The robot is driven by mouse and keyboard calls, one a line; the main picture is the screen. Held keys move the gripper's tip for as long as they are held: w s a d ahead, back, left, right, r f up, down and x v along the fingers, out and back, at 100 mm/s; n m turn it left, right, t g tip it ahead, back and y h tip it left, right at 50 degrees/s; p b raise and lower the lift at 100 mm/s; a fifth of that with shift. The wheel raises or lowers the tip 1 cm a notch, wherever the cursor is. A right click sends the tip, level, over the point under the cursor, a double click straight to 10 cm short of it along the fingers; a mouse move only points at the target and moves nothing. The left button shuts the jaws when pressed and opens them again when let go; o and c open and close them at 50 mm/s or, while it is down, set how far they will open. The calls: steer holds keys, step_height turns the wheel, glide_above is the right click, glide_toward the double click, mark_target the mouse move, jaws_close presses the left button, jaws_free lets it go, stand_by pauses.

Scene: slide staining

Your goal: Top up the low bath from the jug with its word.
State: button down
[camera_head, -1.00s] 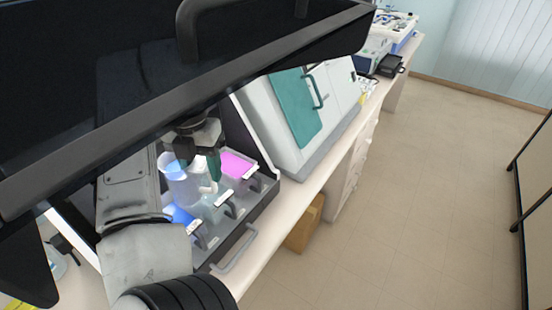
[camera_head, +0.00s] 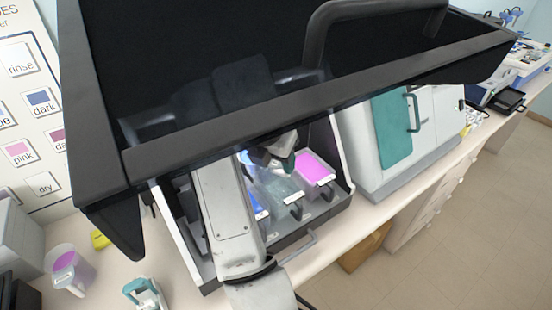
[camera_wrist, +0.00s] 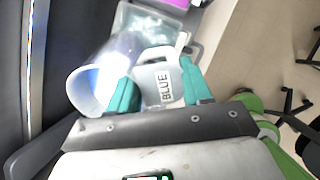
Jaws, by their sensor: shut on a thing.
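My gripper (camera_wrist: 158,88) is shut on the handle of a clear jug (camera_wrist: 128,58) whose label reads BLUE. The jug leans to the left in the wrist view, with a pale bluish glow inside; its liquid level is unclear. In the head view my gripper (camera_head: 280,153) is under the hood's raised front, above the baths, and the jug is mostly hidden. A pink bath (camera_head: 313,167) is on the right, a pale grey bath (camera_head: 275,186) in the middle, and a blue bath (camera_head: 261,204) on the left, partly behind my arm. I cannot tell the bath levels.
A jug of pink liquid (camera_head: 68,272) and a teal-and-white item (camera_head: 145,293) stand on the counter at left. A word poster (camera_head: 35,110) hangs behind. The dark hood front (camera_head: 300,100) overhangs my arm. A white cabinet (camera_head: 400,140) stands right.

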steer(key=shift+s+a+t+h, duration=0.15)
steer(key=shift+t+h, duration=0.15)
steer(key=shift+t, duration=0.3)
steer(key=shift+f, duration=0.15)
steer(key=shift+t+h, duration=0.3)
steer(key=shift+t, duration=0.3)
steer(key=shift+f+t+h, duration=0.15)
steer(key=shift+t+h, duration=0.15)
steer(key=shift+t, duration=0.2)
steer(key=shift+s+f+t+h+b, duration=0.15)
steer(key=shift+f+t+h+b, duration=0.15)
steer(key=shift+t, duration=0.2)
